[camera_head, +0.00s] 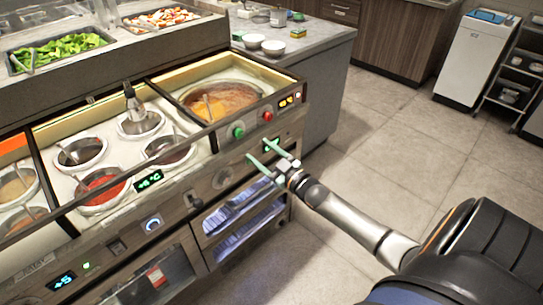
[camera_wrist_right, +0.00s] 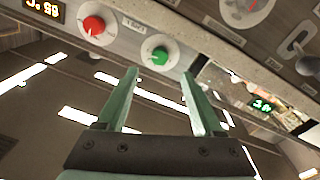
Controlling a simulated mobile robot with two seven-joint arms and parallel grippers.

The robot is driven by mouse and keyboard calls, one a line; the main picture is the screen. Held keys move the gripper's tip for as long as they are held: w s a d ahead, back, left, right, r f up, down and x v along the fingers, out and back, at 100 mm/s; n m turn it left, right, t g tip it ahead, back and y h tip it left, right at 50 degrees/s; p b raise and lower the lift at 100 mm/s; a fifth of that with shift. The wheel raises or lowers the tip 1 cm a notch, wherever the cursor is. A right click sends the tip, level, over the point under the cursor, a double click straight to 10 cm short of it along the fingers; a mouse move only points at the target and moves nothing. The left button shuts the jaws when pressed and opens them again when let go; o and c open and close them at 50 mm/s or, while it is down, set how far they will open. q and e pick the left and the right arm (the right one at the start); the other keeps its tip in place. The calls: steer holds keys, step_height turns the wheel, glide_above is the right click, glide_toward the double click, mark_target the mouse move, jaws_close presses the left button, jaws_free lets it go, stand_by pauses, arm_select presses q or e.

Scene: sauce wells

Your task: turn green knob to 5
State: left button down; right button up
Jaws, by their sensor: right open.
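The green knob (camera_head: 238,132) sits on the front panel of the counter, below the large soup well. In the right wrist view the green knob (camera_wrist_right: 159,56) has a white dial around it and lies just beyond the gap between my fingertips. My right gripper (camera_head: 260,151) is open and empty, with its green fingers pointing at the panel; the fingers also show in the right wrist view (camera_wrist_right: 160,75). I see no contact with the knob. The dial's marks are too small to read. My left gripper is not in view.
A red knob (camera_head: 267,116) is beside the green one, near a lit display (camera_head: 290,101). Sauce wells with ladles, such as the red sauce well (camera_head: 101,186), are to the left. Another lit display (camera_head: 148,181) is on the front. Open floor (camera_head: 400,130) lies to the right.

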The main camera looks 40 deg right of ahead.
steer(key=s, duration=0.4)
steer(key=shift+s+d+f, duration=0.1)
stand_by(0.5)
